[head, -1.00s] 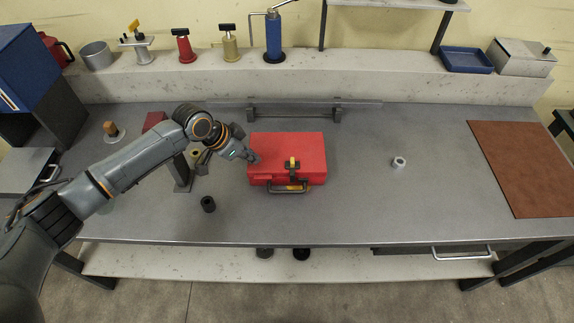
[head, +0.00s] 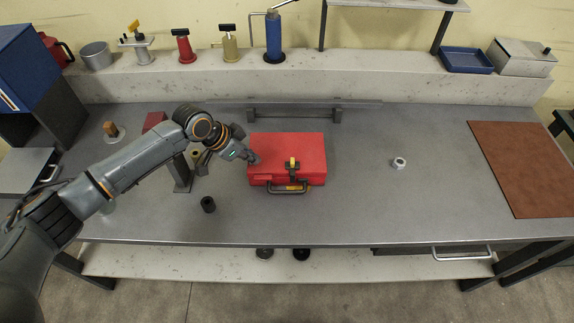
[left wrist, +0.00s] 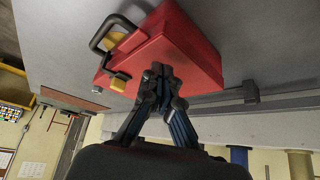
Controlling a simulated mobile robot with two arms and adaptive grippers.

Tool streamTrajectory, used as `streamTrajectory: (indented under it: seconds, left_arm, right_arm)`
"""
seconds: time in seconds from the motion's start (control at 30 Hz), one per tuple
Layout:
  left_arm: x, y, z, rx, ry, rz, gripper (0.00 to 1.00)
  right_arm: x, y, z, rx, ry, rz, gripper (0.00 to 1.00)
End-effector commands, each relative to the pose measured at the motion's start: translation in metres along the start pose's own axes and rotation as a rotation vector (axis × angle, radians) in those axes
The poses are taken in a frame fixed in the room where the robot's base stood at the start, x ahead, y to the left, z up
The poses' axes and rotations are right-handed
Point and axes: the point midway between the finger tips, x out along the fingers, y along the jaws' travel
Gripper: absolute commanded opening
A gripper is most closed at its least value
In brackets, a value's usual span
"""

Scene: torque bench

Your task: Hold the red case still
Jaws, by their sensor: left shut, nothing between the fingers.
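The red case (head: 300,150) lies shut on the grey bench. Its dark handle (head: 288,188) and a yellow latch (head: 293,163) are on the front side. My left gripper (head: 254,158) is at the case's left end, its fingers shut with nothing between them. In the left wrist view the case (left wrist: 185,50) is close ahead, and the closed fingertips (left wrist: 160,72) overlap its near face and seem to touch it. The exact contact is hard to tell. My right gripper is in neither view.
A black cylinder (head: 208,204) stands left of the case, and a light ring (head: 399,163) lies to its right. A brown mat (head: 520,165) covers the right end. A metal bracket (head: 181,172) stands near my left wrist. The bench between case and mat is mostly clear.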

Motion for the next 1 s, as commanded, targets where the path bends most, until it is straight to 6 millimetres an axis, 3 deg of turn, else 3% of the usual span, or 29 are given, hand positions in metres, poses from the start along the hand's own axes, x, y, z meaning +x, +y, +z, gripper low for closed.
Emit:
streamTrajectory:
  seconds: [1.0]
  left_arm:
    - [0.015, 0.001, 0.010, 0.000, -0.003, 0.002, 0.00]
  right_arm:
    - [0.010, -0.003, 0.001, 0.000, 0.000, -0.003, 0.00]
